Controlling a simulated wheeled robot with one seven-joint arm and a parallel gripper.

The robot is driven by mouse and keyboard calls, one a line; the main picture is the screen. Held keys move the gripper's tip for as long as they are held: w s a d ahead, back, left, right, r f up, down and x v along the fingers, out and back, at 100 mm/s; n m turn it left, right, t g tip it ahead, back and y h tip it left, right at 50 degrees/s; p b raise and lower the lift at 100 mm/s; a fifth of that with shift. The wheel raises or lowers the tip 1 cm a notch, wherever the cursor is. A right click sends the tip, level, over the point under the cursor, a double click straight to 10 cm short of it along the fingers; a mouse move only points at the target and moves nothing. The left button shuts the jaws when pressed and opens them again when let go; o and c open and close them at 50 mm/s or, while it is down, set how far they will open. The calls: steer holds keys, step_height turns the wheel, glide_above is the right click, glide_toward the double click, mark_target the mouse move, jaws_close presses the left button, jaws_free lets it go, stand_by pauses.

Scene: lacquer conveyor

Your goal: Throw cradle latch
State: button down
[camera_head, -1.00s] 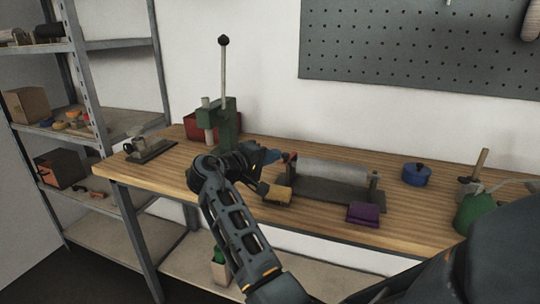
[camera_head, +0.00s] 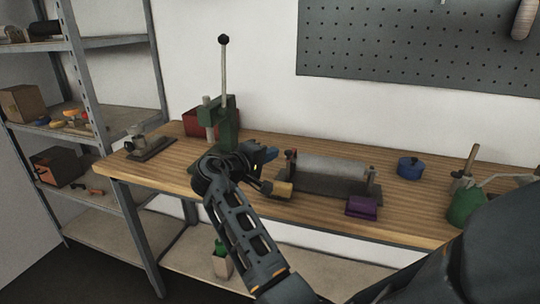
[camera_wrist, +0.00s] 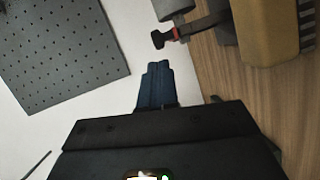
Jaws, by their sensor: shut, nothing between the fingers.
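The cradle is a dark base (camera_head: 322,187) with a grey roller (camera_head: 330,168) lying across it between two end posts, on the workbench. A red-marked latch part (camera_head: 291,155) shows at its left end. In the wrist view the latch (camera_wrist: 165,36) is a short dark T-shaped handle with a red collar, above and right of my fingertips. My gripper (camera_head: 268,154) is left of the cradle's left end. Its blue fingers (camera_wrist: 155,78) are shut together and empty, and appear apart from the latch.
A tan-yellow block (camera_head: 280,188) sits in front of the cradle's left end and a purple block (camera_head: 361,207) at its front right. A green lever press (camera_head: 225,125) stands behind my arm. A blue tin (camera_head: 411,168) and a green can (camera_head: 466,207) stand to the right.

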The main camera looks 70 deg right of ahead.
steer(key=b+v, duration=0.1)
steer(key=v, duration=1)
steer(key=shift+w+r, duration=0.15)
steer(key=shift+w, duration=0.1)
steer(key=shift+a, duration=0.1)
